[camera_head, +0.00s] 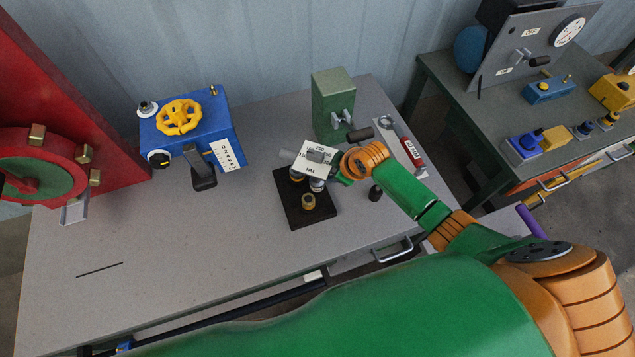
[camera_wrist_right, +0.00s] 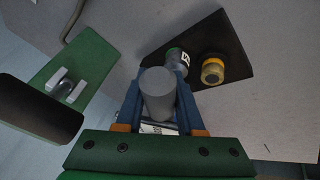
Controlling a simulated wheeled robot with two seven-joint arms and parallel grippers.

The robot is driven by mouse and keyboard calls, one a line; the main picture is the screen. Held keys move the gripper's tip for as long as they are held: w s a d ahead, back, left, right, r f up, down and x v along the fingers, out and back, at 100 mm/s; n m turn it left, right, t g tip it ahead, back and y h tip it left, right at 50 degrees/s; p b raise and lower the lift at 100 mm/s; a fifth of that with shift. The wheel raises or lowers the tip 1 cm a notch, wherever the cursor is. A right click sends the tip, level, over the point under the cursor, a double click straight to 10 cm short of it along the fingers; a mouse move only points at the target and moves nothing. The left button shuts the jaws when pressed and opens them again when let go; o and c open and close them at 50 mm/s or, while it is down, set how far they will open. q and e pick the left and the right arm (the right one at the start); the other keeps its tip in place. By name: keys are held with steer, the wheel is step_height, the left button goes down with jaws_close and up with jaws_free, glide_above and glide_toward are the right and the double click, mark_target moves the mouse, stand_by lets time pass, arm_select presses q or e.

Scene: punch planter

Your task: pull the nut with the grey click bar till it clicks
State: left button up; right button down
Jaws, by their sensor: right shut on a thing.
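My right gripper (camera_head: 325,165) is at the black plate on the bench. In the right wrist view its blue fingers (camera_wrist_right: 157,112) are shut on a grey cylinder, which appears to be the grey click bar (camera_wrist_right: 158,92). In the head view a white tag reading 200 NM (camera_head: 309,169) shows at the gripper and hides part of the bar. Several bronze nuts (camera_head: 37,134) sit around the red flange (camera_head: 15,150) at far left, well away from the gripper. My left gripper is out of view.
The black plate (camera_head: 296,215) carries a brass socket (camera_head: 308,201) and others partly hidden. A blue box (camera_head: 222,122) with a yellow handwheel (camera_head: 179,117) stands between flange and plate. A green block (camera_head: 333,92) and a red-handled tool (camera_head: 412,153) are nearby. The bench's front left is clear.

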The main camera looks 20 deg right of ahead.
steer(key=shift+r, duration=4.6)
steer(key=shift+w+a+r, duration=0.1)
steer(key=shift+a, duration=0.05)
steer(key=s+a+r+b, duration=0.2)
steer(key=a+r+b, duration=0.1)
steer(key=a+r, duration=0.95)
steer(key=s+d+m+h+b, duration=0.3)
steer(key=s+d+m+h, duration=0.1)
steer(key=s+d+m, duration=0.5)
steer(key=shift+s+d+f+m+g+h, duration=0.35)
steer(key=shift+s+d, duration=0.5)
steer(key=shift+s, duration=0.4)
